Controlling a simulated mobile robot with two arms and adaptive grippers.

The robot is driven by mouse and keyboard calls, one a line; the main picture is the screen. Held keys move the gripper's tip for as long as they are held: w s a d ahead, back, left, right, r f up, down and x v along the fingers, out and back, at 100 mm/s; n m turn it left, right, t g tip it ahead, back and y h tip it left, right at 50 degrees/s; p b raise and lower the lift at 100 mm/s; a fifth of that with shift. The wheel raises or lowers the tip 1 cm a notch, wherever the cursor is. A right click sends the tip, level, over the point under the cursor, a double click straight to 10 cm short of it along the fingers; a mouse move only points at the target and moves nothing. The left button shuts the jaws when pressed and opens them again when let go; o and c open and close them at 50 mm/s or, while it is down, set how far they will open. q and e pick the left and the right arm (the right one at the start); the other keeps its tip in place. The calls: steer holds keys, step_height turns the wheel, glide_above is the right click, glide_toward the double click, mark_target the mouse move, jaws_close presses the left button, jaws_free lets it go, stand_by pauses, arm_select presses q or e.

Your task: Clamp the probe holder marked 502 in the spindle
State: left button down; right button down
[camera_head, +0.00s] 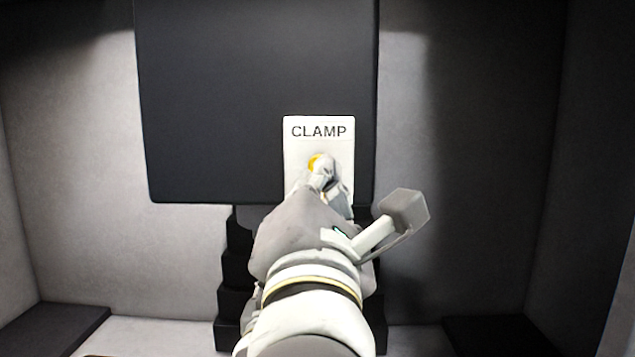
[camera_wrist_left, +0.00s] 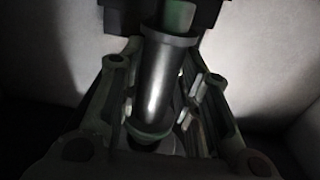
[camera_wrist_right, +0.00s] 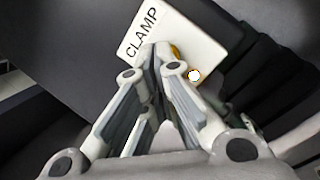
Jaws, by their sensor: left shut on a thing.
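In the left wrist view my left gripper (camera_wrist_left: 163,75) is shut on a dark grey cylindrical holder (camera_wrist_left: 160,85) with a green-tinted ring at its near end. Its far end meets a dark part with a greenish piece; I cannot tell whether it is seated in the spindle. No 502 marking is readable. My left gripper is hidden in the head view. My right gripper (camera_head: 325,172) is shut and empty, its tips at the yellow button (camera_head: 314,162) on the white CLAMP plate (camera_head: 318,132). It also shows in the right wrist view (camera_wrist_right: 158,52); contact is unclear.
The CLAMP plate sits on the lower right of a large dark machine head (camera_head: 220,95). A black stepped column (camera_head: 235,265) stands below it, partly behind my right arm. Pale walls enclose the space, with dark ledges (camera_head: 50,328) low at the sides.

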arm_select(q)
steer(key=shift+r, duration=2.15)
stand_by(1.6)
arm_select(e)
steer(key=shift+w, duration=0.15)
steer(key=shift+w, duration=1.15)
arm_select(q)
steer(key=shift+r, duration=0.15)
arm_select(e)
steer(key=shift+w+r, duration=0.1)
steer(key=shift+w, duration=0.35)
stand_by(0.4)
steer(key=shift+s, duration=3)
arm_select(q)
steer(key=shift+r, duration=0.1)
steer(key=c, duration=1.4)
jaws_free()
steer(key=o, duration=0.4)
steer(key=shift+s+f, duration=0.1)
steer(key=shift+f, duration=0.15)
arm_select(e)
steer(key=shift+s, duration=0.1)
